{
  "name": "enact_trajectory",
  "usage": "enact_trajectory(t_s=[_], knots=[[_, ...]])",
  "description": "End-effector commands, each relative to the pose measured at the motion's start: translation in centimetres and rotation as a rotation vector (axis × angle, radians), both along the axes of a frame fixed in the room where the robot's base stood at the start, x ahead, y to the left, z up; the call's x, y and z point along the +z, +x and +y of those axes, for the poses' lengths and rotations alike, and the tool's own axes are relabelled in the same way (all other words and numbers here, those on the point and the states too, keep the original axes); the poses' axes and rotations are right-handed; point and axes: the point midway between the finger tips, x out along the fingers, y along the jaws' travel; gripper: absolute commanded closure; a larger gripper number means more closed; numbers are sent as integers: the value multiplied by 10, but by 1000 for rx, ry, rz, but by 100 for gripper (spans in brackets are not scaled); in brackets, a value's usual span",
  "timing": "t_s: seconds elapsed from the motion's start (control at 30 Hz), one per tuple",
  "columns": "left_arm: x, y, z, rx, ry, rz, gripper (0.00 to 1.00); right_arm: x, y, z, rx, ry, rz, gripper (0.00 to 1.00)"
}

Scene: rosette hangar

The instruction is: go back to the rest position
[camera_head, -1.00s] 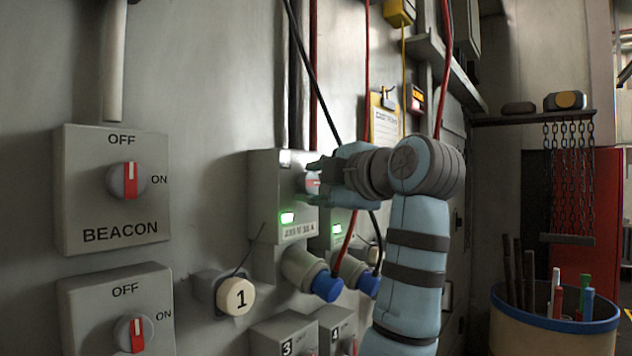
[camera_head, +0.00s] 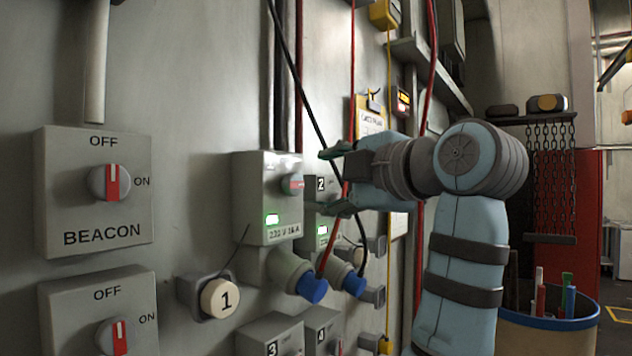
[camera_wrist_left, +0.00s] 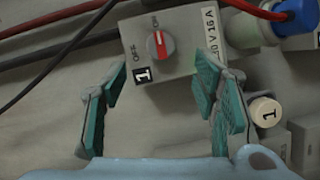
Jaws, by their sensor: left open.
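My left gripper (camera_head: 338,180) is open and empty, in front of the wall to the right of the grey socket box (camera_head: 248,195) marked 1. In the left wrist view both green-padded fingers stand wide apart (camera_wrist_left: 158,75), with the same box (camera_wrist_left: 185,65) beyond their tips. Its rotary knob (camera_head: 292,184) is clear of the fingers. In the wrist view the knob's red mark (camera_wrist_left: 159,44) points toward ON. The box's green light (camera_head: 272,219) is lit. My right gripper is in neither view.
A second box (camera_head: 322,230) with a green light is partly behind my gripper. BEACON switch box (camera_head: 95,205) is at left. A blue-rimmed bin (camera_head: 560,324) stands at right.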

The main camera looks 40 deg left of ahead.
Motion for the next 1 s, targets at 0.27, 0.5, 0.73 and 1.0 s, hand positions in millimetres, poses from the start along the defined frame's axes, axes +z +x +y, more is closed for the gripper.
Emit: enact_trajectory(t_s=[0.27, 0.5, 0.73, 1.0], knots=[[0, 0, 1, 0, 0, 0, 46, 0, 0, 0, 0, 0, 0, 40], [-5, 5, 11, 36, 55, -34, 46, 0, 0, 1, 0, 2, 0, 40], [-50, 32, 10, 87, 844, -207, 46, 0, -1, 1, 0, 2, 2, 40], [-303, 87, -128, -821, 1515, 278, 46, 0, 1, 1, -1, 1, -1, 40]])
